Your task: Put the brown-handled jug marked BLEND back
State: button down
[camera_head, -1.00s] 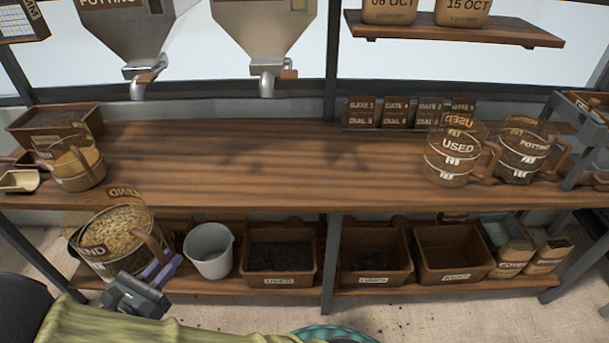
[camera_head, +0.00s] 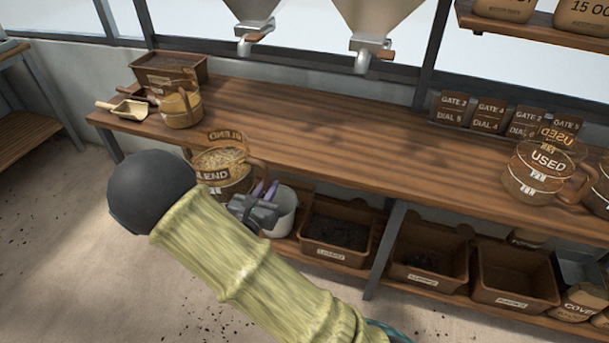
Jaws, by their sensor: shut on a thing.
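The clear jug marked BLEND (camera_head: 217,175), full of tan grainy material, is upright in front of the bench's left part. Its brown handle shows at its right side. My gripper (camera_head: 265,190) is shut on that handle, with its purple fingers partly hidden behind the grey gripper body. My arm covers the area below and in front of the jug, so I cannot tell whether its base touches anything. The wooden bench top (camera_head: 330,135) lies behind the jug.
The jug marked USED (camera_head: 538,170) stands on the bench at right. A tan-filled jug (camera_head: 181,108), a scoop (camera_head: 124,108) and a brown box (camera_head: 168,72) are at left. The bench middle is clear.

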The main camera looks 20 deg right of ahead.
jog(key=w+d+f+n+t+y, duration=0.2)
jog(key=d+f+y, duration=0.3)
jog(key=f, duration=0.4)
jog(key=shift+w+d+n+t, duration=0.3)
jog(key=shift+w+d+n, duration=0.05)
jog(key=shift+d+n, duration=0.5)
jog(key=shift+f, duration=0.15)
